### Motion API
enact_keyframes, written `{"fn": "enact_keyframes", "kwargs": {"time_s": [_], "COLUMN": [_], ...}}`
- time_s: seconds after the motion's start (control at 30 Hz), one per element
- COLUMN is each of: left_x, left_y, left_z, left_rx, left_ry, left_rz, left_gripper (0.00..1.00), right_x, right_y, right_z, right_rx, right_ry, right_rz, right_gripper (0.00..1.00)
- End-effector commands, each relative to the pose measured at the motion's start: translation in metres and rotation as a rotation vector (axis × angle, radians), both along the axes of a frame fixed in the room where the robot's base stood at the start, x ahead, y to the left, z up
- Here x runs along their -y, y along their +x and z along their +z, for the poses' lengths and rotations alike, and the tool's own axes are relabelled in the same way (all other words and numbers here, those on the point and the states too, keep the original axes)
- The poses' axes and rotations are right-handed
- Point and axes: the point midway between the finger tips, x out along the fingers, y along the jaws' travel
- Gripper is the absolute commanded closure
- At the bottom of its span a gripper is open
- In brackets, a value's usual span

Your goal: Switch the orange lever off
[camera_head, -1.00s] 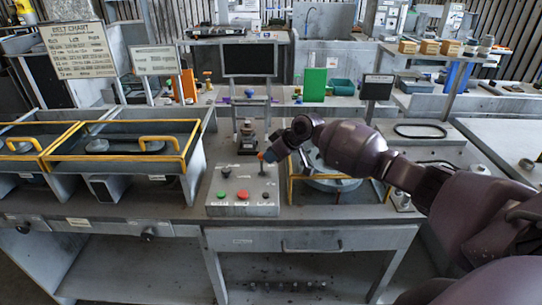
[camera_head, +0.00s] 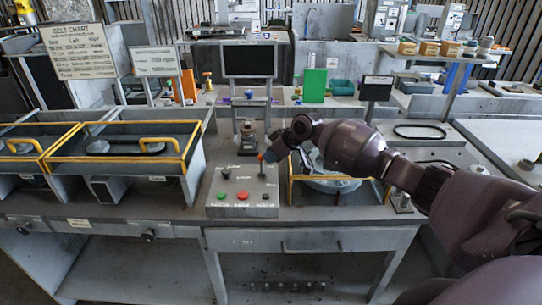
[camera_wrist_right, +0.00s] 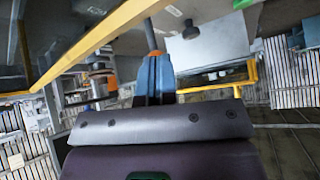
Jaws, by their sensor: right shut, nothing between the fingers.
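The grey control box (camera_head: 212,188) stands on the bench left of my right arm. A thin lever rises near its back right corner, with an orange tip (camera_head: 261,157). My right gripper (camera_head: 265,155) is shut and empty, right at the orange tip; it hides part of the lever. In the right wrist view, the orange tip (camera_wrist_right: 154,53) and its grey rod show just beyond the blue fingertips (camera_wrist_right: 153,70). I cannot tell whether they touch. My left gripper is not in view.
The box top has green (camera_head: 221,196), red (camera_head: 242,195) and black (camera_head: 265,195) buttons and a small dark knob (camera_head: 226,172). A yellow-railed bay with a round housing (camera_head: 335,185) lies under my right arm. A monitor (camera_head: 249,61) stands behind the box.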

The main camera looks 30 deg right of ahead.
Motion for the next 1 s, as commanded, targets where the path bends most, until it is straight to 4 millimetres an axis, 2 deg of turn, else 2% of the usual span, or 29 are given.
{"fn": "enact_keyframes", "kwargs": {"time_s": [0.27,0.8,1.0], "left_x": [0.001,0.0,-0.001], "left_y": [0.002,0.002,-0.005], "left_z": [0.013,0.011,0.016], "left_rx": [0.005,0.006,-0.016], "left_ry": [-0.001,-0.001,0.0], "left_rz": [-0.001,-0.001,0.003], "left_gripper": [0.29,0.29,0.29], "right_x": [0.0,0.0,-0.003], "right_y": [0.0,0.0,-0.001], "right_z": [0.011,0.01,0.023], "right_rx": [-0.001,-0.001,-0.001], "right_ry": [-0.001,-0.001,0.0], "right_rz": [0.0,0.0,0.001], "right_gripper": [1.0,1.0,1.0]}}
